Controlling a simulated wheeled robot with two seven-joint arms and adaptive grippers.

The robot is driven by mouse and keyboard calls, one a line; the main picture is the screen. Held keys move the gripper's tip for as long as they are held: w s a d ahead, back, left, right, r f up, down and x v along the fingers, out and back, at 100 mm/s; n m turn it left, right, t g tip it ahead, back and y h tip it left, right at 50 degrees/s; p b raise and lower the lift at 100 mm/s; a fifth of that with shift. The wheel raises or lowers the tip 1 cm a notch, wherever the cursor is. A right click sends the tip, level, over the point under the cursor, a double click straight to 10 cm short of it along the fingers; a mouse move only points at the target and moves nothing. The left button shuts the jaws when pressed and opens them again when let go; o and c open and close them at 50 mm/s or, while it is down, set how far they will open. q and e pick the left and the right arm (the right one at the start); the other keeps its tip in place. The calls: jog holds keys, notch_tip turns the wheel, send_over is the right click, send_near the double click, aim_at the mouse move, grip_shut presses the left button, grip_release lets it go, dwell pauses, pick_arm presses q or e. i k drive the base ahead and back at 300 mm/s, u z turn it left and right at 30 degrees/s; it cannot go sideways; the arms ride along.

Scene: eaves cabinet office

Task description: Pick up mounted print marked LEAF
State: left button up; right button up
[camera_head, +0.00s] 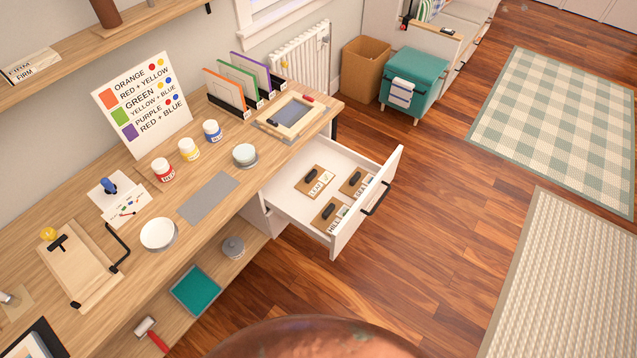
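Three brown mounted prints with black handles lie in the open white drawer (285,207) under the desk. The back-left one (318,181) has a small label that seems to read LEAF, beside a pale picture patch. The front one (331,214) seems to read HILLS. The label of the right one (355,184) is too small to read surely. The three lie apart, flat on the drawer bottom. Neither of my grippers is in view.
The drawer juts out over the wood floor (430,225), its dark handle (376,198) facing right. The desk (215,240) holds paint jars, a colour chart (143,100), a grey mat (209,198) and a wooden frame (290,118). A lower shelf holds a teal tray (196,291).

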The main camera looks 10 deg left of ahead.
aim_at(315, 182)
jog(key=k, duration=1)
jog(key=z, duration=1)
jog(key=i, duration=5.65)
jog(key=u, duration=5.25)
